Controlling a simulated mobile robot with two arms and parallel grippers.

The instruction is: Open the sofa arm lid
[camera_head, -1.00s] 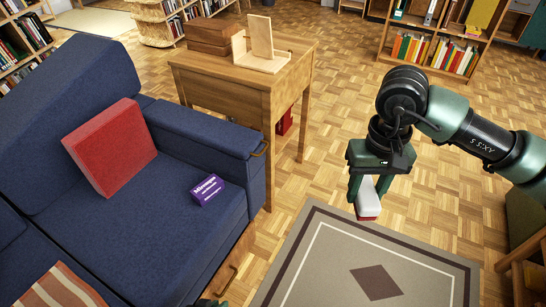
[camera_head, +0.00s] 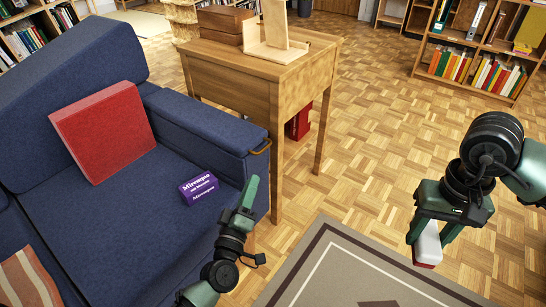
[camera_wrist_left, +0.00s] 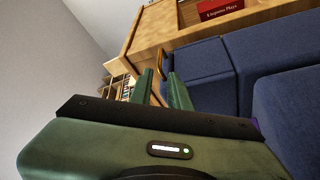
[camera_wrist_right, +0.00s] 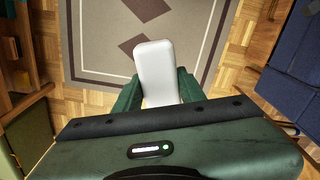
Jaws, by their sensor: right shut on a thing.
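The blue sofa arm with its padded top (camera_head: 195,118) ends in a loop-shaped wooden handle (camera_head: 262,148); the top lies flat and closed. My right gripper (camera_head: 430,238) is shut on a white block with a red end (camera_wrist_right: 157,72), held above the rug.
A wooden side table (camera_head: 272,75) with brown boxes and a wooden bookend stands close behind the sofa arm. A red cushion (camera_head: 103,130) and a purple box (camera_head: 199,187) rest on the seat. Parquet floor and a patterned rug (camera_head: 345,268) are clear at the right.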

